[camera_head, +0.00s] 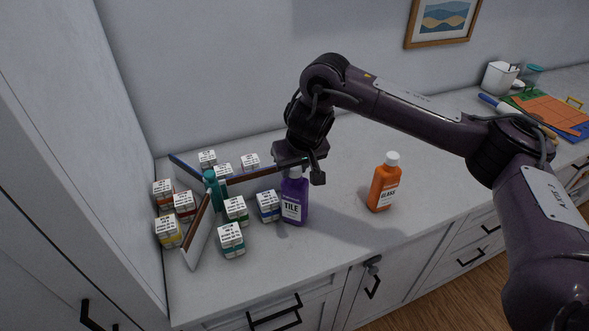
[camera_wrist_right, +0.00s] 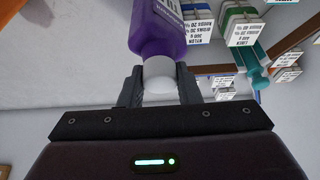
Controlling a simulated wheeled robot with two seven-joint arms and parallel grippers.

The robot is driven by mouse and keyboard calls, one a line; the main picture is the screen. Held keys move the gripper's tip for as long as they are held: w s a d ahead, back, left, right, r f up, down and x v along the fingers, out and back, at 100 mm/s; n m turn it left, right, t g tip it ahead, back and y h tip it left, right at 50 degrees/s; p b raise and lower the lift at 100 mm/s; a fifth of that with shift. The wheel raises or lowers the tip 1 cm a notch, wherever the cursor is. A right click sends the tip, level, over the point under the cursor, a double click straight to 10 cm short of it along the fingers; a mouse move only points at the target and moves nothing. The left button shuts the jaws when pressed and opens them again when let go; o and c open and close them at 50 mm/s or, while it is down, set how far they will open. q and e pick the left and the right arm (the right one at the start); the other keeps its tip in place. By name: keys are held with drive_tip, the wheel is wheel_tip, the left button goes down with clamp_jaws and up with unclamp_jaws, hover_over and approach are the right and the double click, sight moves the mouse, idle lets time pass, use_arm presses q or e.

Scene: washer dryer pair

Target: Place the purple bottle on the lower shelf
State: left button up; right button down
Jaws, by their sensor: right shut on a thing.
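The purple bottle (camera_head: 294,205), labelled TILE, is upright at the counter's middle, beside the small boxes. Its white cap shows in the right wrist view (camera_wrist_right: 159,75) between the two fingers. My right gripper (camera_head: 295,172) reaches down from above and is shut on the bottle at its cap. I cannot tell whether the bottle's base touches the counter. No lower shelf can be made out in either view. My left gripper is not in view.
An orange bottle (camera_head: 384,185) stands right of the purple one. Several small boxes (camera_head: 231,240) stand around a crossed divider with a teal post (camera_head: 211,187). A tall white panel (camera_head: 75,130) bounds the left. The counter (camera_head: 335,225) between the bottles is clear.

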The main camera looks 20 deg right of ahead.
idle(0.3)
drive_tip(key=c, duration=1.1)
unclamp_jaws()
drive_tip(key=shift+f, duration=0.2)
drive_tip(key=shift+o, duration=0.2)
